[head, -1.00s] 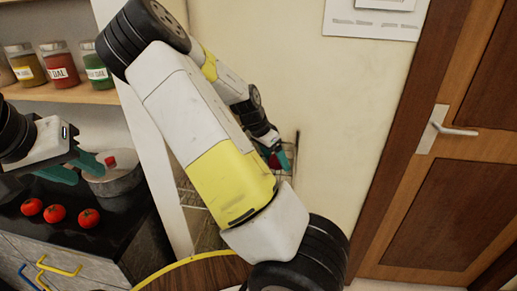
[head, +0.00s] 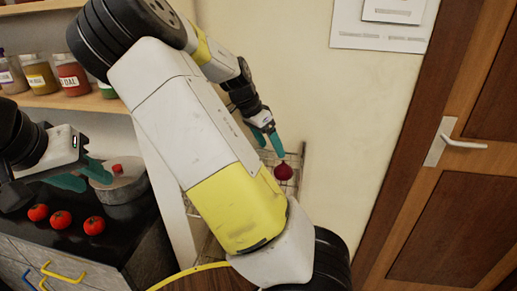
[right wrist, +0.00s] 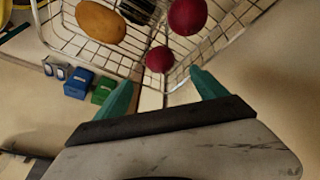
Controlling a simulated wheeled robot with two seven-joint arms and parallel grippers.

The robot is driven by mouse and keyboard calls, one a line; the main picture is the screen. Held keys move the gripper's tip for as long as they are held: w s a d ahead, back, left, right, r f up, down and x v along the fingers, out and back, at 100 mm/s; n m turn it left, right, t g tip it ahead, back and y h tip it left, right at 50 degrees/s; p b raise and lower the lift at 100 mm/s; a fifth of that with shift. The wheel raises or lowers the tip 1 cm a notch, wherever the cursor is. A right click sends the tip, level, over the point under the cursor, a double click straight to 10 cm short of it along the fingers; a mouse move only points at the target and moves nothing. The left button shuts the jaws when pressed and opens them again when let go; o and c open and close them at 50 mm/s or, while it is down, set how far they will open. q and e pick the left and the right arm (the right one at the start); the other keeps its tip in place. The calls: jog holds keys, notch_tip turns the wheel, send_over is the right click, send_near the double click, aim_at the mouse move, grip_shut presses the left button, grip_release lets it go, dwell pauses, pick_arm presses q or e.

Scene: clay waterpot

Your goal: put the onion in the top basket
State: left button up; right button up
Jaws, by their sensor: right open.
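A dark red onion (head: 284,172) rests at the wire basket (head: 302,160) by the wall in the head view. My right gripper (head: 270,148) is open and empty, just above and left of it. In the right wrist view, the open fingers (right wrist: 163,90) point toward the wire basket (right wrist: 85,55). Inside lie two red round onions, one nearer (right wrist: 159,59) and one farther (right wrist: 187,15); I cannot tell which matches the head view. My left gripper (head: 98,183) is open and empty beside a grey pot (head: 122,187). My right arm hides part of the basket stand.
A potato-like yellow item (right wrist: 101,21) also lies in the basket. Three tomatoes (head: 61,219) sit on the black counter at left. Spice jars (head: 72,75) stand on a shelf above. Blue (right wrist: 77,84) and green boxes show below the basket. A wooden door (head: 455,190) is at right.

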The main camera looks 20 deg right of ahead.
jog(key=s+a+f+n+y, duration=0.1)
jog(key=s+a+n+y, duration=0.5)
jog(key=s+a, duration=0.1)
jog(key=s+a+r+n+t, duration=0.3)
jog(key=s+r+n, duration=0.2)
jog(key=s+r, duration=0.1)
jog(key=s+a+r+n+t+y, duration=0.1)
jog(key=s+a+r+n+t, duration=0.2)
jog(key=r, duration=0.5)
jog(key=s+a+n, duration=0.1)
jog(key=s+n, duration=0.1)
jog(key=s, duration=0.1)
jog(key=shift+s+t, duration=0.15)
jog(key=shift+t, duration=0.25)
